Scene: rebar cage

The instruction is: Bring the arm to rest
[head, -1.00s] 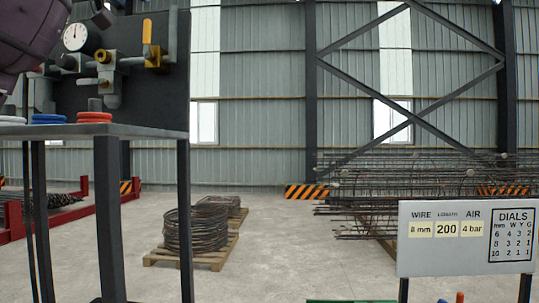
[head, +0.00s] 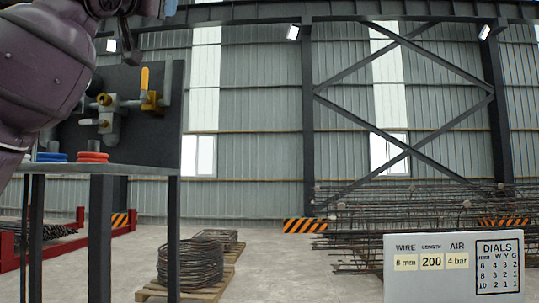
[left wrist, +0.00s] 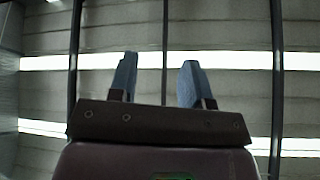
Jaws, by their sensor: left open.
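My left arm (head: 45,70) fills the upper left of the head view, raised in front of the valve panel. In the left wrist view my left gripper (left wrist: 157,80) is open, its two blue-grey fingers apart with nothing between them. Behind the fingers are only wall or roof panels and bright strips. My right gripper is not in view.
A dark panel (head: 150,130) carries brass valves with a yellow lever (head: 145,78). Below, blue rings (head: 51,157) and red rings (head: 93,157) lie on a table (head: 140,170). A settings board (head: 453,265) is at lower right. Wire coils (head: 190,263) sit on a pallet.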

